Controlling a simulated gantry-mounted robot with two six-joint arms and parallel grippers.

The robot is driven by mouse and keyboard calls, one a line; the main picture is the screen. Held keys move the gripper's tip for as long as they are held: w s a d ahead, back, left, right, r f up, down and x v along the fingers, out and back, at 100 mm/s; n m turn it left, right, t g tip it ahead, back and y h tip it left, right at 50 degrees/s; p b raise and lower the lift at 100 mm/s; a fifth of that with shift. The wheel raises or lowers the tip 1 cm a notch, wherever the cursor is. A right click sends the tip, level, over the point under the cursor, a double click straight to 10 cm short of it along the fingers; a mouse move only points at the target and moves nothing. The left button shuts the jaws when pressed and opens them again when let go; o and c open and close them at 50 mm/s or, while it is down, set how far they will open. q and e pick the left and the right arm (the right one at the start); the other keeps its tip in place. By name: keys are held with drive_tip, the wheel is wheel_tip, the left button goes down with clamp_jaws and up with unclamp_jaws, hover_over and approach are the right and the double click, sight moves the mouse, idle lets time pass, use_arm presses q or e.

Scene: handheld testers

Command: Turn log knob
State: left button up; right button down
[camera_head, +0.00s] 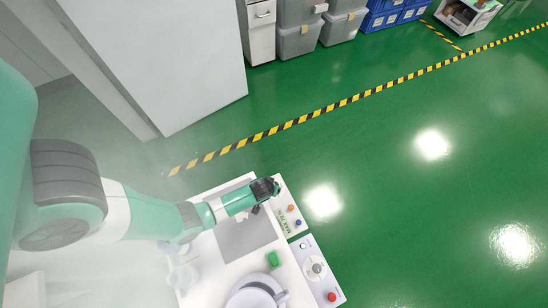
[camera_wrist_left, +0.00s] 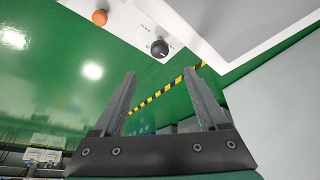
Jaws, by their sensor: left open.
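A dark round knob (camera_wrist_left: 159,48) with a pale pointer mark sits on a white panel (camera_wrist_left: 128,22) in the left wrist view, next to an orange button (camera_wrist_left: 99,17). In the head view this white panel (camera_head: 285,198) is at the far edge of the white table; the knob is hidden there, apparently behind my gripper. My left gripper (camera_head: 275,187) is over the panel's far end. In the left wrist view the gripper (camera_wrist_left: 160,73) is open and empty, its fingers apart, with the knob seen between and beyond the tips. My right gripper is not in view.
A second panel (camera_head: 308,255) with a grey knob (camera_head: 317,268) and red button (camera_head: 332,297) lies nearer. A green block (camera_head: 273,260), a grey mat (camera_head: 245,240) and a round grey-white item (camera_head: 255,297) are on the table.

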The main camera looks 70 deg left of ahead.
use_arm(q)
drive_tip(key=b+x, duration=0.9)
drive_tip(key=x, duration=0.2)
drive_tip(key=shift+a+f+b, duration=0.1)
drive_tip(key=shift+f+b, duration=0.05)
drive_tip(key=shift+b, duration=0.2)
clamp_jaws()
